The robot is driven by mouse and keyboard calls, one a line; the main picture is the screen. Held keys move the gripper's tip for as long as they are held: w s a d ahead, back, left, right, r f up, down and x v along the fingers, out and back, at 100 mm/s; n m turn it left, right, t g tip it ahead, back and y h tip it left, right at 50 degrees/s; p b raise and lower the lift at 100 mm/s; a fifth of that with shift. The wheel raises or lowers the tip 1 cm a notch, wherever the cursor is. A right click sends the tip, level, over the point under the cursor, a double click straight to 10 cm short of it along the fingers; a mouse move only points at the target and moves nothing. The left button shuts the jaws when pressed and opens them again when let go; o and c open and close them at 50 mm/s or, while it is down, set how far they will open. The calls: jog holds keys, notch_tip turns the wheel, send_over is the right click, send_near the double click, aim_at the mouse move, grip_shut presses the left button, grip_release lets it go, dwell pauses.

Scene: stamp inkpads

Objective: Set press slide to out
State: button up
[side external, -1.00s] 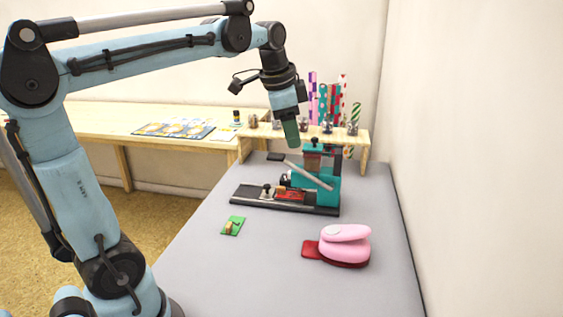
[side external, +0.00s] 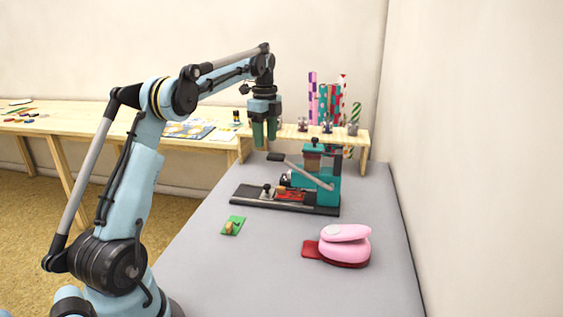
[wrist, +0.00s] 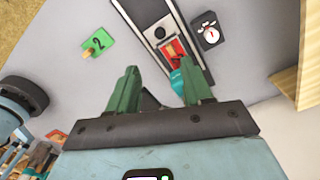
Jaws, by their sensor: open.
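The teal press (side external: 328,190) stands on a long dark base (side external: 320,211), which also shows in the wrist view (wrist: 197,72). A pale metal track (side external: 255,200) runs along the base, with a black-knobbed piece (side external: 266,191) at its left part. A red plate (side external: 290,195) with a small wooden piece lies on the base beside the teal body. In the wrist view the red plate (wrist: 172,52) is just beyond the right finger. My gripper (side external: 265,137) is open and empty, raised above the table; its green fingers (wrist: 156,78) are apart, clear of the press.
A pink punch (side external: 346,240) with a red pad (side external: 310,250) is in front of the press. A green card (side external: 232,226) lies to the left. A wooden shelf (side external: 362,146) with small stamps and patterned rolls stands behind. The grey table's left front is clear.

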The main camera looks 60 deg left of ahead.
aim_at(267, 185)
notch_tip(267, 185, down, 15)
jog(key=shift+r, duration=0.1)
dwell(0.6)
grip_shut()
dwell(0.3)
